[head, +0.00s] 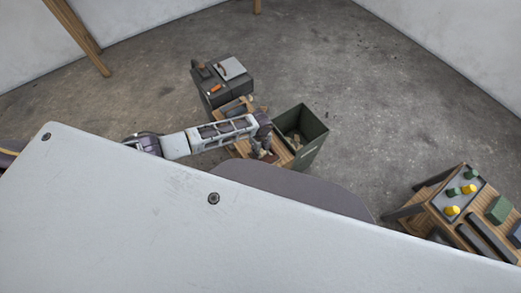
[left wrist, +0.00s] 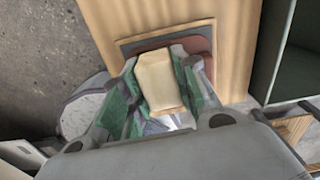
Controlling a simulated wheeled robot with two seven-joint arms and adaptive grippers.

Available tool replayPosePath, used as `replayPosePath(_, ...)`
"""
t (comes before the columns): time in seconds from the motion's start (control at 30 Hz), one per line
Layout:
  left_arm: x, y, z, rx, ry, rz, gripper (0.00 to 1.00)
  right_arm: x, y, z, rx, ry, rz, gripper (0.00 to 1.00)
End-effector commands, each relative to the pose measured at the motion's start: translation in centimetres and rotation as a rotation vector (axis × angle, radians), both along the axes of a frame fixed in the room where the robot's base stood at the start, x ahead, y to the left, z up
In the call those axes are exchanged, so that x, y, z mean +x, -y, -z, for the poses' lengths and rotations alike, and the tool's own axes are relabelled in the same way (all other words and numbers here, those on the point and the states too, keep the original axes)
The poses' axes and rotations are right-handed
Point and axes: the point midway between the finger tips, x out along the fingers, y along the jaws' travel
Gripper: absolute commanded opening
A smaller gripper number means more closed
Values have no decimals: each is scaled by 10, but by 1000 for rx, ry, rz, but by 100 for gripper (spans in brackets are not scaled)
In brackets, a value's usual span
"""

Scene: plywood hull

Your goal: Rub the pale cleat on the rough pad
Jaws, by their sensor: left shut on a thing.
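The pale cleat (left wrist: 157,82) is a cream block between the green-lined fingers of my left gripper (left wrist: 160,90) in the left wrist view. The gripper is shut on it. The rough pad (left wrist: 203,45) is a reddish-brown patch on the wooden bench top (left wrist: 232,25), just beyond the cleat and partly hidden by it and the fingers. I cannot tell whether the cleat touches the pad. In the head view my left gripper (head: 265,148) points down over the bench, with a bit of the pad (head: 270,158) showing beside it. My right gripper is not in view.
A dark green open bin (head: 314,134) with pale pieces inside stands right of the bench. A dark grey case (head: 213,83) with tools on it is behind. Another wooden bench (head: 462,235) with yellow and green items stands at right. Concrete floor between is clear.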

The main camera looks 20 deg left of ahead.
Motion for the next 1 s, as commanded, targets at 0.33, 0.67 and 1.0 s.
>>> replayPosePath(0.33,-9,12,0,-2,0,0,11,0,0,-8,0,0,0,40)
replayPosePath(0.67,-19,24,2,-1,-2,1,11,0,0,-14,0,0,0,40)
replayPosePath(1.0,-24,29,4,0,-4,1,11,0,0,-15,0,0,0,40)
